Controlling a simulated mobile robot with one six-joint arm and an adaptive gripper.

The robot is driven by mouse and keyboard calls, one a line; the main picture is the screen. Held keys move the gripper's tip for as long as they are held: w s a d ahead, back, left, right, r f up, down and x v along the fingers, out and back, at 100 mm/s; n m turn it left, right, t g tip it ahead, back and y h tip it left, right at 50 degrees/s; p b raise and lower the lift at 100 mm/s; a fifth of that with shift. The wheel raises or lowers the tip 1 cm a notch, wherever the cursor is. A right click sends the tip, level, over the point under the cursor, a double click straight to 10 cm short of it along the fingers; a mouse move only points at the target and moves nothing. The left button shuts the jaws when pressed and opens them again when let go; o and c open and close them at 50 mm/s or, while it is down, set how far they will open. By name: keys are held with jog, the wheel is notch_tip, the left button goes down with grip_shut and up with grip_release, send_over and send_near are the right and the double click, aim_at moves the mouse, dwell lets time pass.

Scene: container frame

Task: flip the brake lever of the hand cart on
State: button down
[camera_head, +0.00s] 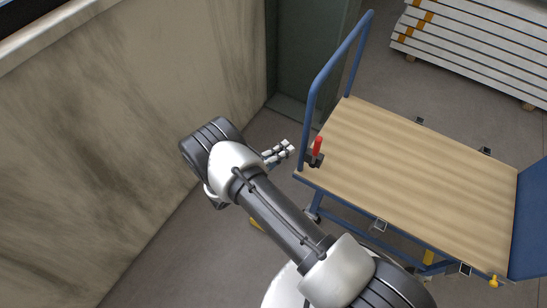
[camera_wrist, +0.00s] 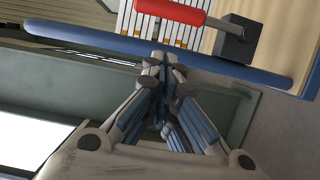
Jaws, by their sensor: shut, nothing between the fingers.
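The hand cart (camera_head: 430,180) has a wooden deck and a blue push handle (camera_head: 311,100). Its brake lever (camera_head: 317,146) has a red grip standing up from a dark base (camera_head: 314,161) at the deck's near left corner, beside the handle. My gripper (camera_head: 290,148) is just left of the lever, outside the deck edge, with its fingers together and nothing held. In the wrist view the lever's red grip (camera_wrist: 170,11) lies across the top, partly cut off, with a grey rod running to a dark block (camera_wrist: 236,40). The fingertips (camera_wrist: 165,62) point toward it, apart from it as far as I can tell.
A stained wall (camera_head: 130,130) stands on the left and a dark green post (camera_head: 305,60) behind the cart. A stack of pale beams (camera_head: 480,50) lies at the back right. The blue handle tube (camera_wrist: 90,42) crosses close to the fingertips in the wrist view.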

aim_at(316, 152)
jog(key=shift+w+d+b, duration=0.15)
jog(key=shift+d+b, duration=0.05)
jog(key=shift+d, duration=1.25)
jog(key=shift+w+d+b, duration=0.15)
jog(key=shift+d+b, duration=0.05)
jog(key=shift+d, duration=1.25)
jog(key=shift+s+d+r+m+p, duration=0.15)
jog(key=shift+s+d+m+p, duration=0.1)
jog(key=shift+d+m+p, duration=0.15)
